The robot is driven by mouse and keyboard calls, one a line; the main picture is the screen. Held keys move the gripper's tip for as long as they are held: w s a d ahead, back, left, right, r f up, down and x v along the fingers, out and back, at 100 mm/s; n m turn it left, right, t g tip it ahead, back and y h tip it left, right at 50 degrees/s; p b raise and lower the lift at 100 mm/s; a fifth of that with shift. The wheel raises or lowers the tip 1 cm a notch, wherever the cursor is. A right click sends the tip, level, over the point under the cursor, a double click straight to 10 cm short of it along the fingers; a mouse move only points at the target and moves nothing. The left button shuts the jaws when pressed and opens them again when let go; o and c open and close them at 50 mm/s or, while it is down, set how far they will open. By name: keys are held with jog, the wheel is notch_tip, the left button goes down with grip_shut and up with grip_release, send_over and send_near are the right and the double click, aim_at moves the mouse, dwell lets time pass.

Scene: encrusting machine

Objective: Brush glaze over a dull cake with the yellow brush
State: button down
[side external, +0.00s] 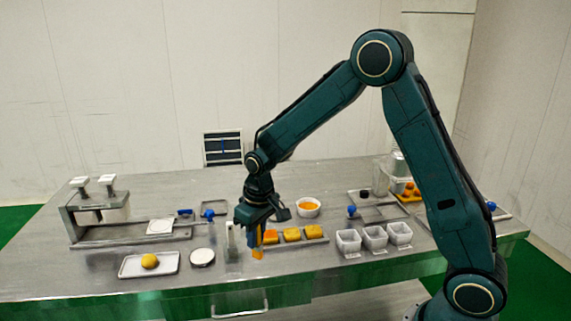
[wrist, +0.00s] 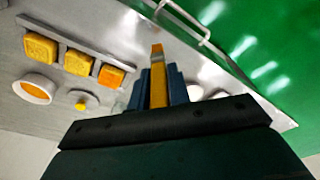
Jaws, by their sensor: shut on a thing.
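My gripper (side external: 256,238) is shut on the yellow brush (side external: 257,254), which points down past the fingers near the table's front. In the wrist view the brush (wrist: 157,72) stands between the blue fingers (wrist: 158,97), with a pale band and an orange-brown tip. Three square cakes sit in a row on a narrow tray, just right of the gripper in the side view. The nearest cake (wrist: 111,76) looks more orange; the middle cake (wrist: 78,62) and far cake (wrist: 40,48) look paler yellow. The brush appears apart from them. A white bowl of orange glaze (side external: 308,206) stands behind the cakes.
Three clear tubs (side external: 374,237) stand to the right of the cakes. A white tray with a yellow ball (side external: 150,261) and a round white dish (side external: 202,257) lie to the left. A press-like machine (side external: 95,212) stands far left. A handle (side external: 239,305) is on the front edge.

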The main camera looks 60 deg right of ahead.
jog(key=w+d+r, duration=0.1)
jog(key=d+r, duration=0.1)
jog(key=d, duration=0.5)
jog(key=w+d+r, duration=0.1)
jog(key=d+r, duration=0.2)
jog(key=d, duration=0.3)
jog(key=shift+d+r, duration=0.3)
jog(key=shift+d, duration=0.05)
jog(key=shift+f, duration=0.1)
